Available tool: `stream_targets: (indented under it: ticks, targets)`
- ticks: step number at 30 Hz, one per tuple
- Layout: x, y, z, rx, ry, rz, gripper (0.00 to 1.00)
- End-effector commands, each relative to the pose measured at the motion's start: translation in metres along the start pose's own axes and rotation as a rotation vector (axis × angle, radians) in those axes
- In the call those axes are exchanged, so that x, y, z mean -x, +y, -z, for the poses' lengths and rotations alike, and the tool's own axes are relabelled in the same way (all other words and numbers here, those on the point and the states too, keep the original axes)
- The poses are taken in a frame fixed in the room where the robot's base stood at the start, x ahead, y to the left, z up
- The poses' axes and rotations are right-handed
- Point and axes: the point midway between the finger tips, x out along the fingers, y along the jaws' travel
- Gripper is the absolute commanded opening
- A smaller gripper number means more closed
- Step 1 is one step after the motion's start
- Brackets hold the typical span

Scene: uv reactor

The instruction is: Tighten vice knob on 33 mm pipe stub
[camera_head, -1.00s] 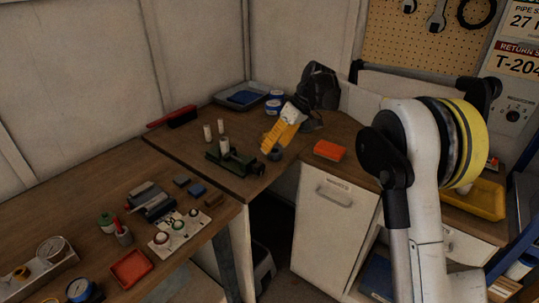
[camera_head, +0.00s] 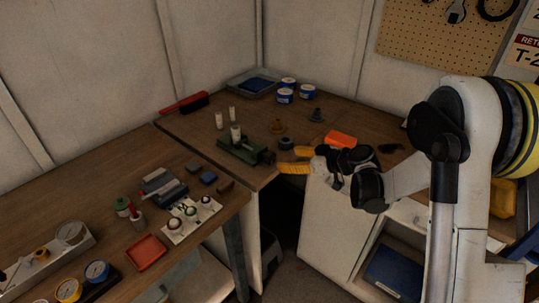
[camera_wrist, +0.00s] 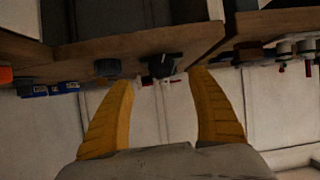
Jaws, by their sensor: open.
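The green vice (camera_head: 242,151) sits at the front of the wooden bench, with a white pipe stub (camera_head: 236,133) standing upright in it. Its dark knob (camera_head: 269,158) faces my gripper (camera_head: 283,160). My gripper has yellow fingers and is open and empty, level with the vice at the bench's front edge. In the wrist view the picture is upside down; the vice (camera_wrist: 163,66) appears between and beyond the two spread fingertips (camera_wrist: 160,78). The fingers look apart from the knob. How tightly the stub is clamped cannot be told.
Two white stubs (camera_head: 219,121) stand behind the vice. A dark round piece (camera_head: 286,143) and an orange block (camera_head: 341,139) lie close to my gripper. Blue-and-white tins (camera_head: 285,95) and a tray (camera_head: 250,84) are farther back. A red tray (camera_head: 146,253) is at lower left.

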Motion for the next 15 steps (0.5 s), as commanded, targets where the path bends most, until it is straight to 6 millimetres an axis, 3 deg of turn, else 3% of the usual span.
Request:
stream_targets:
  ticks: [3,6,15]
  targets:
    - [0.011,-0.006,-0.002,0.013,0.049,-0.036,0.68]
    - [0.007,-0.007,-0.003,0.018,0.059,-0.044,0.68]
    - [-0.05,-0.005,-0.002,0.017,0.058,-0.041,0.68]
